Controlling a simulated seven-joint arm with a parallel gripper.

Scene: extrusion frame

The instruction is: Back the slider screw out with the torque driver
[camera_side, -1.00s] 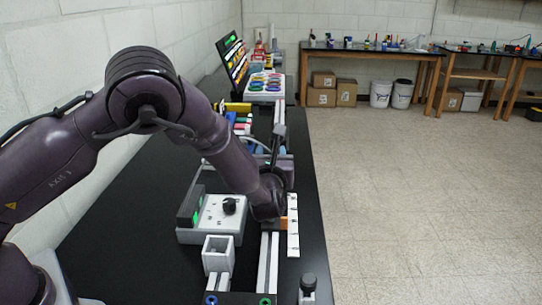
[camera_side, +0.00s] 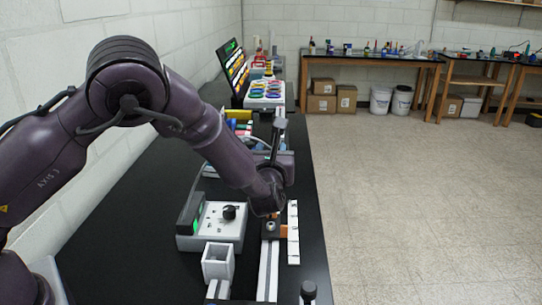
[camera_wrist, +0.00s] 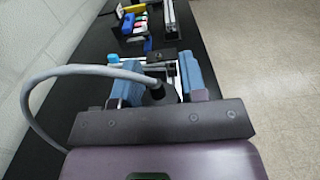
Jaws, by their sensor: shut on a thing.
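My gripper (camera_wrist: 160,82) has blue fingers, shut on the black torque driver (camera_wrist: 158,95), whose thick grey cable loops off to the left in the wrist view. In the side view my gripper (camera_side: 270,202) hangs over the aluminium rail, and the driver is hard to make out behind my wrist. The slider (camera_side: 270,229), a dark block with orange edges, sits on the rail below my gripper. The slider screw is too small to tell, and I cannot tell whether the driver tip touches anything.
A white control box (camera_side: 212,222) with a black knob and green display stands left of the rail. A white open-topped square bin (camera_side: 218,262) stands nearer the camera. A white marked strip (camera_side: 293,232) lies right of the rail. Coloured items (camera_side: 240,118) stand farther back.

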